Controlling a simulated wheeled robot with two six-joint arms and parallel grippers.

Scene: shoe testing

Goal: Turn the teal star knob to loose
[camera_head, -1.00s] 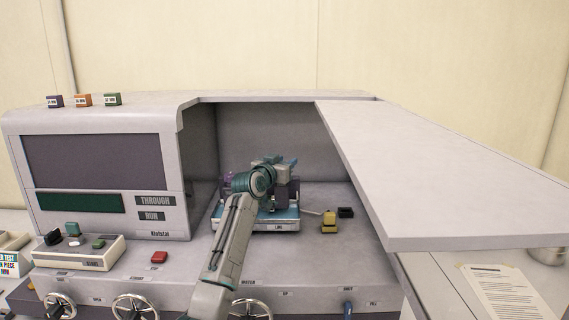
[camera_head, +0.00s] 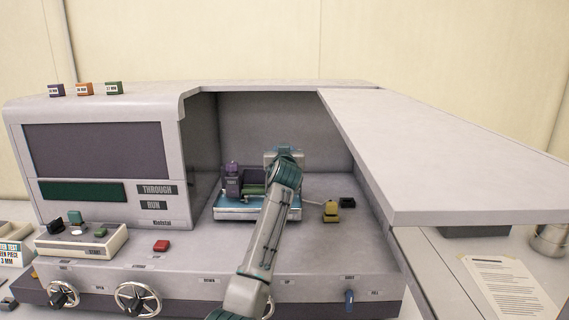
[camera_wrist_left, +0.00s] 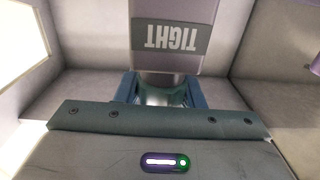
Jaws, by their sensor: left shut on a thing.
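The teal star knob is mostly hidden; a teal rounded part (camera_wrist_left: 160,97), which looks like it, shows in the left wrist view below a grey-purple block with an upside-down TIGHT label (camera_wrist_left: 170,40). My left gripper (camera_wrist_left: 160,90) has its blue fingers on either side of this part and is shut on it. In the head view, my left arm reaches into the open chamber and its wrist covers the gripper and the knob at the right end of the fixture. A purple post (camera_head: 232,183) stands at the fixture's left end. My right gripper is not in view.
The fixture sits on a blue-edged tray (camera_head: 235,214). A yellow block (camera_head: 331,212) and a black block (camera_head: 347,203) lie to its right. A raised grey lid (camera_head: 450,165) extends at the right. Handwheels (camera_head: 137,299) line the front.

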